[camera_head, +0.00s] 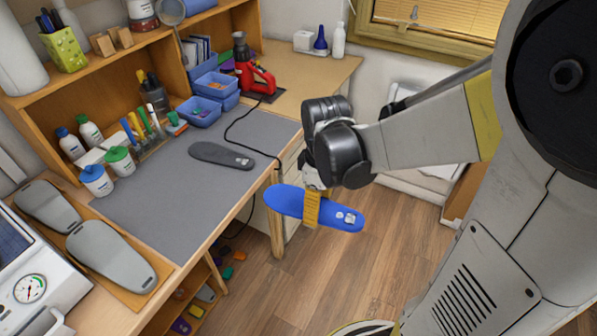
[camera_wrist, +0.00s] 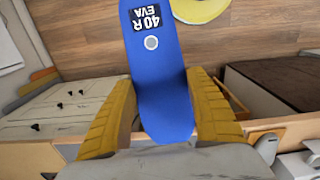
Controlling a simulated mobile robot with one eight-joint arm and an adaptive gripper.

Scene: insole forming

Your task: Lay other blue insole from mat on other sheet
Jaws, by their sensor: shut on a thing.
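The blue insole (camera_head: 285,201) is held crosswise in my gripper (camera_head: 312,210), off the desk, above the floor to the right of the desk's front edge. In the wrist view the blue insole (camera_wrist: 158,70) stands between the yellow fingers (camera_wrist: 160,95), with a dark label reading "40 R EVA" and a pale round mark. The grey mat (camera_head: 170,195) covers the desk top. A dark grey insole-shaped piece (camera_head: 220,155) lies on its back right part. Two lighter grey insole-shaped pieces (camera_head: 48,206) (camera_head: 110,257) lie on a wooden board at the left. Which piece is a sheet I cannot tell.
A white machine with a gauge (camera_head: 30,288) stands at the front left. Bottles (camera_head: 97,180), pens and blue bins (camera_head: 200,111) line the mat's back edge. A red tool (camera_head: 254,78) trails a black cable over the mat's right side. The mat's middle and front are clear.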

